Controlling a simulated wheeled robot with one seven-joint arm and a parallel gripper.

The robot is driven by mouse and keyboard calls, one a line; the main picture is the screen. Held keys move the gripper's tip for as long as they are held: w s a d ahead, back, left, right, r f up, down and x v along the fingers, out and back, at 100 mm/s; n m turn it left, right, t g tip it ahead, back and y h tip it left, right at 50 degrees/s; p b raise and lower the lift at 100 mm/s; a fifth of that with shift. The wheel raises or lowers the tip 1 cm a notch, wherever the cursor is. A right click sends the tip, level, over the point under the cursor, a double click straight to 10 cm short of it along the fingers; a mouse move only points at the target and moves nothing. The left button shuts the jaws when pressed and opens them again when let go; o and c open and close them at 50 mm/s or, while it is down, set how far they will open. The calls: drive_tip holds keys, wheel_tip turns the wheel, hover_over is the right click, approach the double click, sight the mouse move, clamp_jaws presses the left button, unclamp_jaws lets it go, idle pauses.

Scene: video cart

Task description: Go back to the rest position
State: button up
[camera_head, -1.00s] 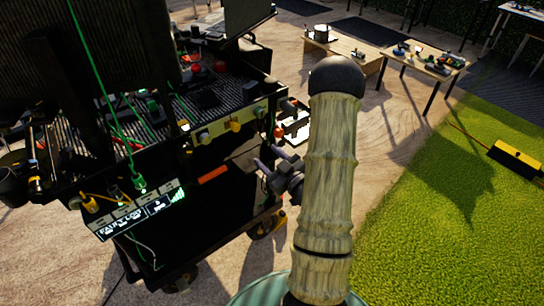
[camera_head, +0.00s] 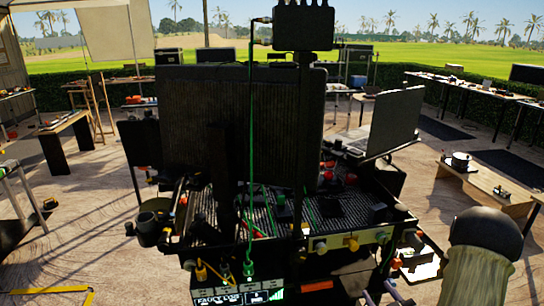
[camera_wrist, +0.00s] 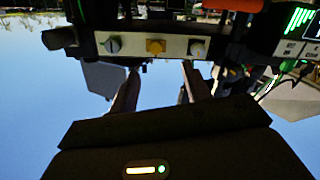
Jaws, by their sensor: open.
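My gripper (camera_wrist: 160,84) shows in the wrist view with its two fingers apart and nothing between them. In the head view only its finger ends (camera_head: 383,293) show at the bottom edge, below the right part of the video cart (camera_head: 340,248). My pale arm link with a dark round cap fills the lower right corner there. In the wrist view the cart's pale knob panel (camera_wrist: 180,47), with two grey knobs and a yellow one, lies beyond the fingers. I see no contact between the fingers and the cart, though the exact gap is unclear.
The cart carries a large dark monitor (camera_head: 240,115), an open laptop (camera_head: 394,122) and a green cable (camera_head: 250,150). A wooden bench (camera_head: 490,190) stands at right, and other tables line the hedge. Paved floor is open at left, with a yellow frame (camera_head: 50,292) on it.

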drive_tip(key=s+a+r+m+g+h, duration=0.1)
drive_tip(key=s+a+r+m+g, duration=0.1)
drive_tip(key=s+a+g, duration=0.4)
drive_tip(key=s+a+r+m+g+h, duration=0.1)
drive_tip(key=s+a+r+m+g, duration=0.1)
drive_tip(key=s+a+g, duration=0.3)
drive_tip(key=a+r+g, duration=0.1)
drive_tip(key=a+g, duration=0.2)
drive_tip(key=a, duration=0.2)
drive_tip(key=shift+s+r+m, duration=0.2)
drive_tip(key=shift+s+m, duration=0.1)
drive_tip(key=shift+s, duration=0.05)
idle(2.0)
